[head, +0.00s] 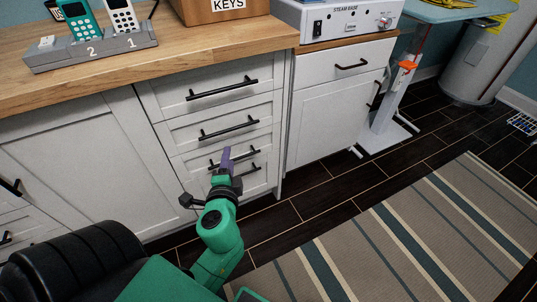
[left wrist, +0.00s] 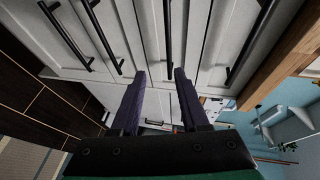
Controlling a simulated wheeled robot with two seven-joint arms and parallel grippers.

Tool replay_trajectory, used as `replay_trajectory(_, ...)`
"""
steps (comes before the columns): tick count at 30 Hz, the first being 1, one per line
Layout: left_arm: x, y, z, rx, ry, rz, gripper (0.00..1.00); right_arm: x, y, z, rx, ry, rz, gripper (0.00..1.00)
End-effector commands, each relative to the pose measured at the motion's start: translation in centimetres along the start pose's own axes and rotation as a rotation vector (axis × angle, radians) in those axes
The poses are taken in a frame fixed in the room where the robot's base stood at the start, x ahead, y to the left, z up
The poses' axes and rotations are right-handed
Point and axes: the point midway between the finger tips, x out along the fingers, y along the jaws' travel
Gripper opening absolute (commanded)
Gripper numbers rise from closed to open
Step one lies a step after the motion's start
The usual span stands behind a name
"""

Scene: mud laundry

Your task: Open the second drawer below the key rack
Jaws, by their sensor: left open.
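The key rack (head: 197,12) is a wooden box labelled KEYS on the countertop, cut off by the top edge of the head view. Below it is a stack of white drawers with black bar handles. The second drawer (head: 184,134) is shut, and its handle (head: 229,127) is unobstructed. My left gripper (head: 225,160) is open and empty, overlapping the third drawer's handle in the head view. In the left wrist view, the second handle (left wrist: 168,35) appears ahead, in line with the gap between my left fingers (left wrist: 160,75), not between them. My right gripper is out of view.
The top drawer (head: 155,94) and the lower drawers are shut. A phone holder (head: 95,52) stands on the countertop (head: 180,48). A steam base (head: 345,22) sits on the cabinet to the right. A striped rug (head: 400,235) covers the dark floor in front.

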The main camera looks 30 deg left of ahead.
Motion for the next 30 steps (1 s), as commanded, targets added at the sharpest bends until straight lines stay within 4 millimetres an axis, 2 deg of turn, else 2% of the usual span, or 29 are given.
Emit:
replay_trajectory(1,-0.1,-0.3,0.2,0.006,-0.008,-0.027,0.45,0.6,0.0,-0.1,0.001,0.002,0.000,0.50)
replay_trajectory(5,0.8,-1.6,0.1,0.010,-0.009,-0.044,0.45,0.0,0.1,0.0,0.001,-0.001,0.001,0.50)
replay_trajectory(8,2.8,-1.9,0.2,0.009,-0.010,-0.044,0.45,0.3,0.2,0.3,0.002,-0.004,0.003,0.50)
replay_trajectory(15,9.4,-1.9,0.2,0.010,-0.008,-0.042,0.45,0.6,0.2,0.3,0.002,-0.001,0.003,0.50)
replay_trajectory(21,13.4,-1.9,0.2,0.008,-0.008,-0.040,0.45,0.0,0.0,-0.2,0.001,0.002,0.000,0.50)
replay_trajectory(24,14.1,-1.9,0.2,0.007,-0.008,-0.038,0.45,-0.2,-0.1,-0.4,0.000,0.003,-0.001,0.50)
replay_trajectory(30,14.2,-1.9,0.3,0.007,-0.008,-0.037,0.45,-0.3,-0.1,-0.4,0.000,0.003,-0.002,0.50)
